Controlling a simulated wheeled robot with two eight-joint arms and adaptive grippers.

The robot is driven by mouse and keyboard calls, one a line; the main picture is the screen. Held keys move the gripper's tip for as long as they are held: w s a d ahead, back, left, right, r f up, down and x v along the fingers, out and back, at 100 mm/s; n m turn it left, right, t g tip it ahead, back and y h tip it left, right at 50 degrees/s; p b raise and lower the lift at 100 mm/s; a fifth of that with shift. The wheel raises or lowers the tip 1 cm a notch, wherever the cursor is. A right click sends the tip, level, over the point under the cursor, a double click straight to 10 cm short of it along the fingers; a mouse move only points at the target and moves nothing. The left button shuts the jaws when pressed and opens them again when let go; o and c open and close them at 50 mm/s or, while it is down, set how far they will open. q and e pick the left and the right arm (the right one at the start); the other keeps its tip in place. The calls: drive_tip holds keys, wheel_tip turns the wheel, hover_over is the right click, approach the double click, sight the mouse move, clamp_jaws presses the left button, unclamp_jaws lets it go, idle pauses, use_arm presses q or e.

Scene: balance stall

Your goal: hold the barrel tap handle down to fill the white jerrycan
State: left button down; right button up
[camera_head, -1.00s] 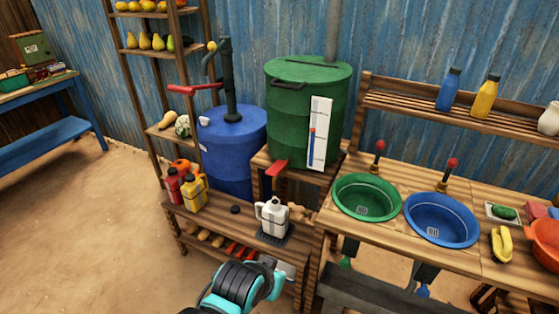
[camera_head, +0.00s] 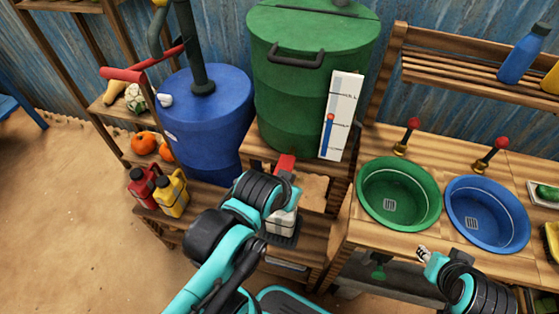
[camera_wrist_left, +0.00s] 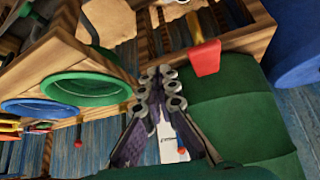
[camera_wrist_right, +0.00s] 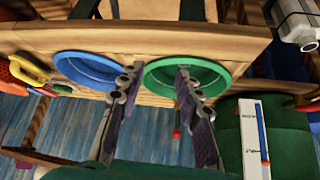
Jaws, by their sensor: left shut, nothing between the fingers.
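The green barrel (camera_head: 290,95) stands on a wooden stand, with its red tap handle (camera_head: 285,169) at the front. The white jerrycan (camera_head: 283,222) is on the lower shelf under the tap, partly hidden by my left arm; it also shows at the corner of the right wrist view (camera_wrist_right: 299,22). My left gripper (camera_wrist_left: 160,82) is shut and empty, close to the tap handle (camera_wrist_left: 205,57), which lies beside its fingertips in the left wrist view. I cannot tell whether they touch. My right gripper (camera_wrist_right: 157,75) is open and empty, in front of the basin counter.
A white gauge panel (camera_head: 341,117) with a blue column and red marker leans at the barrel. The blue barrel (camera_head: 215,125) with a pump stands left. Red (camera_head: 142,187) and yellow (camera_head: 172,194) jerrycans stand on the shelf. Green (camera_head: 399,168) and blue (camera_head: 487,190) basins sit right.

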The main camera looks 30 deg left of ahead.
drive_tip(key=shift+o, duration=0.4)
drive_tip(key=shift+d, duration=0.1)
drive_tip(key=o, duration=0.5)
drive_tip(key=shift+r, duration=0.1)
drive_tip(key=o, duration=0.5)
drive_tip(key=shift+r+p, duration=0.45)
drive_tip(key=shift+p, duration=0.1)
drive_tip(key=shift+o, duration=0.6)
wheel_tip(320, 180, up, 6)
drive_tip(key=p, duration=0.6)
drive_tip(key=shift+r, duration=0.15)
use_arm(q)
drive_tip(key=w+a+r+n+g+p, duration=0.3)
drive_tip(key=r+n+g+p, duration=0.1)
drive_tip(key=n, duration=0.6)
drive_tip(key=w+a+r+n+g+p, duration=0.4)
drive_tip(key=r+n, duration=0.3)
drive_tip(key=n, duration=0.3)
drive_tip(key=shift+w+a+r+n+g, duration=0.2)
drive_tip(key=shift+a+n+g, duration=0.1)
drive_tip(key=shift+n+g, duration=0.1)
use_arm(e)
wheel_tip(320, 180, up, 8)
use_arm(q)
drive_tip(key=shift+f, duration=0.1)
